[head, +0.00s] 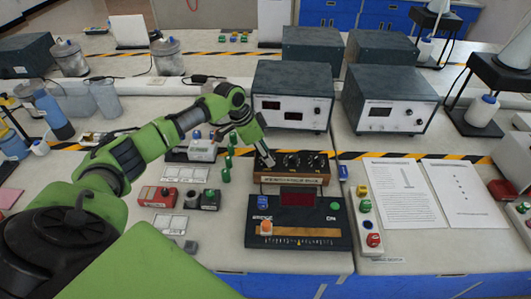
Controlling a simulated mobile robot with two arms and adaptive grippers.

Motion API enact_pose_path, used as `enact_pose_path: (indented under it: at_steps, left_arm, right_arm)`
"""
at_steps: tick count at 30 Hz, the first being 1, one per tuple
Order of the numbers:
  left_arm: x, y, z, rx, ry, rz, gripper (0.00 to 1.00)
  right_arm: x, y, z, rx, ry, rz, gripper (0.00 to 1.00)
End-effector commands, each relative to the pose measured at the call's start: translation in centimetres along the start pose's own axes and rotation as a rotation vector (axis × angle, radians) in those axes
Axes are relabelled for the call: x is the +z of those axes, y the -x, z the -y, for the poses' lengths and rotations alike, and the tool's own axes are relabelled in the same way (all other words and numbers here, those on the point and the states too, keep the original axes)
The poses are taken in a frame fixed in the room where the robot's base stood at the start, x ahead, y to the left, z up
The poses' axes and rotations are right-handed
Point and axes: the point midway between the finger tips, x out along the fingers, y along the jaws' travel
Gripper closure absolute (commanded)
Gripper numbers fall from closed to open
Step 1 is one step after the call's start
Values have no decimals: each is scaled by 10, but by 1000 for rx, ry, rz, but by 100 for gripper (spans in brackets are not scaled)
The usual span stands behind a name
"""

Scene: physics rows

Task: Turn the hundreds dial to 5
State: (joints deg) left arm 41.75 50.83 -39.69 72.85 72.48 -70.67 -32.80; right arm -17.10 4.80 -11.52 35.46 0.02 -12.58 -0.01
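A wooden dial box (305,179) with a black top panel stands behind the bridge unit (298,238). A row of small black dials (291,161) runs along its top. The labels and pointer positions are too small to read, so I cannot tell which dial is the hundreds one. My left gripper (266,160) reaches down from the upper left to the leftmost end of the dial row. Its fingertips are at or just above the leftmost dial, which they largely hide. I cannot tell whether they touch it or how wide they are. My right gripper is out of view.
Two grey-topped instruments (292,112) and (389,115) stand behind the box. Green posts (226,172), a red box (157,196) and small button blocks (210,200) lie to the left. A button strip (368,220) and paper sheets (408,192) lie to the right.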

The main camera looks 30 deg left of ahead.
Motion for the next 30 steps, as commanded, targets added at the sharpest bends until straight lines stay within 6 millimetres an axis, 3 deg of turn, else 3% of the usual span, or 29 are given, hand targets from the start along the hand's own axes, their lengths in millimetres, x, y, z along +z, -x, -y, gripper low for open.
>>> enact_pose_path:
  at_steps: [5, 12, 18, 30]
  left_arm:
    - [0, 22, 1, -2, 0, -1, 59]
    - [0, 74, 1, -3, 0, 0, 59]
    - [0, 106, 1, -2, 0, 0, 59]
    - [0, 119, 0, 0, 0, 0, 59]
  right_arm:
    - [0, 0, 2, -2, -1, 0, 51]
    - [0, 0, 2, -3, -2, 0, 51]
    - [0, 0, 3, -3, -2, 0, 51]
    - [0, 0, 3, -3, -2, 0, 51]
